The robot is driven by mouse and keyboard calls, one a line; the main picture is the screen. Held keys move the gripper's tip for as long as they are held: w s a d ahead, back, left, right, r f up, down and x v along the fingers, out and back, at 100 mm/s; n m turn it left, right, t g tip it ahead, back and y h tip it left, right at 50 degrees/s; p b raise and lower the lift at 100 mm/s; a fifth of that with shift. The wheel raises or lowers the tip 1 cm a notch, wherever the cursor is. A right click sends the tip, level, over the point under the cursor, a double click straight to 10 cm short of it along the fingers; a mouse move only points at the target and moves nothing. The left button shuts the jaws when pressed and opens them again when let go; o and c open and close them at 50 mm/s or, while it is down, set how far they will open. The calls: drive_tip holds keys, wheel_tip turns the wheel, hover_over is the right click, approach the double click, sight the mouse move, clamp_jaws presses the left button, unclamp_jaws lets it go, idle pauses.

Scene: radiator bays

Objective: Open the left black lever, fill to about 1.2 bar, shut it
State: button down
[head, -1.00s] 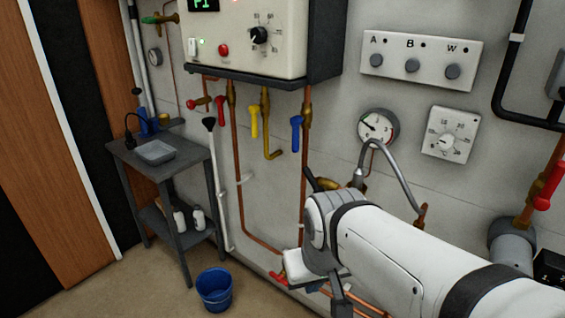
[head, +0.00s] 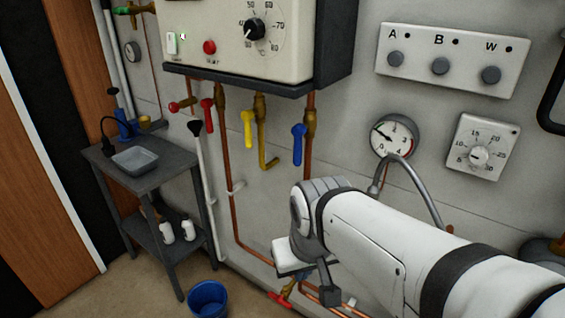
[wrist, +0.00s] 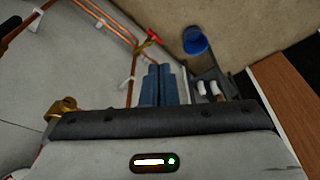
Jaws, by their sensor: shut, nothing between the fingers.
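The round pressure gauge (head: 394,136) is on the wall in the head view. Its needle points to the upper left, low on the scale, but is too small to read exactly. A grey braided hose (head: 425,190) arches below it and passes behind my arm. The left black lever does not show in the head view; my arm covers that area. A brass fitting (wrist: 62,107) shows at the left of the wrist view, with no clear lever on it. My gripper (wrist: 160,68) is shut and empty, its blue-grey fingers together, apart from the fitting.
The boiler (head: 240,40) hangs above red, yellow and blue valve handles, the blue one (head: 298,145) closest to my arm. A red-handled valve (head: 280,299) is low on the copper pipes. A grey side table (head: 165,170) and blue bucket (head: 208,299) stand left.

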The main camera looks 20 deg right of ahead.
drive_tip(key=w+d+r+m+t+h+b, duration=0.1)
drive_tip(key=w+d+r+m, duration=0.3)
drive_tip(key=w+d+m, duration=0.45)
drive_tip(key=w+d+r+m+t+h+b, duration=0.1)
drive_tip(key=w+d+r+m, duration=0.2)
drive_tip(key=w+d, duration=0.55)
drive_tip(key=w+a+f+p, duration=0.2)
drive_tip(key=w+f, duration=0.7)
drive_tip(key=f, duration=0.1)
drive_tip(key=shift+w+f, duration=0.15)
drive_tip(key=shift+f, duration=0.1)
